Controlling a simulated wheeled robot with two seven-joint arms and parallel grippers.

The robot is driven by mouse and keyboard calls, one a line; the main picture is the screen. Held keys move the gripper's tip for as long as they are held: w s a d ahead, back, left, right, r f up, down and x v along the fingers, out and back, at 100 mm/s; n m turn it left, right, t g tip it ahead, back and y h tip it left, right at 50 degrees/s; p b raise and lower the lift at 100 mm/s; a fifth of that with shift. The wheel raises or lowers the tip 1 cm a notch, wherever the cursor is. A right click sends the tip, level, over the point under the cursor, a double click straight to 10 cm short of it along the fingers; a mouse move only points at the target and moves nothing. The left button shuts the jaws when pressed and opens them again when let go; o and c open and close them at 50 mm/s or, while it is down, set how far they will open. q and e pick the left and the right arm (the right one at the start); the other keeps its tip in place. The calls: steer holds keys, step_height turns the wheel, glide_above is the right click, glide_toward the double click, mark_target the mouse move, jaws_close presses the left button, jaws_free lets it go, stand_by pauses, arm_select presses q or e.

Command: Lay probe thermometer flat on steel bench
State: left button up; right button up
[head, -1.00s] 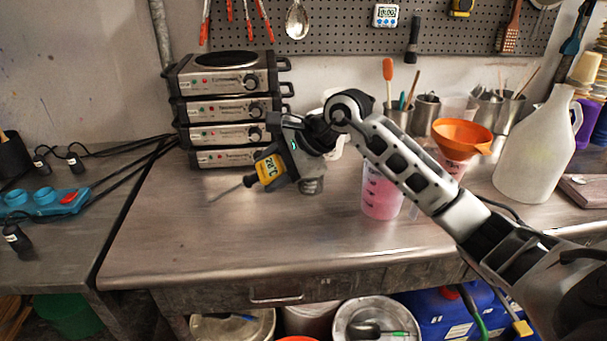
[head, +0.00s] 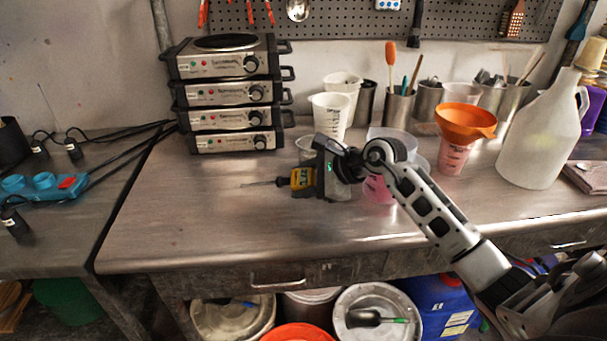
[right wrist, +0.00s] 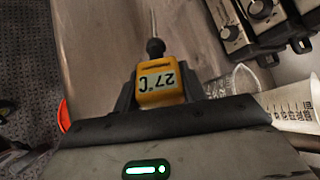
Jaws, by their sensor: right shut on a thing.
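The probe thermometer has a yellow body (head: 302,178) with a display and a thin metal probe that points left in the head view. My right gripper (head: 308,180) is shut on its yellow body. My left gripper is not in view.
A stack of hot plates (head: 225,95) stands at the back left. White measuring cups (head: 331,115) stand behind my gripper. A pink-filled beaker (head: 378,188) is partly hidden by my right arm. An orange funnel (head: 466,120) and white jug (head: 540,140) stand right. The bench's front left is clear.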

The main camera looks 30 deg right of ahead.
steer(key=shift+f, duration=0.65)
steer(key=shift+f+b, duration=0.85)
steer(key=shift+b, duration=0.35)
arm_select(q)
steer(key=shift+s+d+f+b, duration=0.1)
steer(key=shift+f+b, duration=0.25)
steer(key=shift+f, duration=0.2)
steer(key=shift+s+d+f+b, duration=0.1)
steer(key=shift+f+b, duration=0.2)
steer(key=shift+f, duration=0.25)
arm_select(e)
steer(key=shift+f, duration=0.6)
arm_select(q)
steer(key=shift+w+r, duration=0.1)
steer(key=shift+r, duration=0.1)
arm_select(e)
steer(key=o, duration=1.1)
steer(key=shift+c, duration=0.2)
arm_select(q)
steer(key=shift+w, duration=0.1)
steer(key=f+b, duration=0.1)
steer(key=b, duration=0.1)
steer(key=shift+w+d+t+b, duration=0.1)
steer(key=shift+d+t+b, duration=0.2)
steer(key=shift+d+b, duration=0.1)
arm_select(e)
steer(key=v, duration=1.6)
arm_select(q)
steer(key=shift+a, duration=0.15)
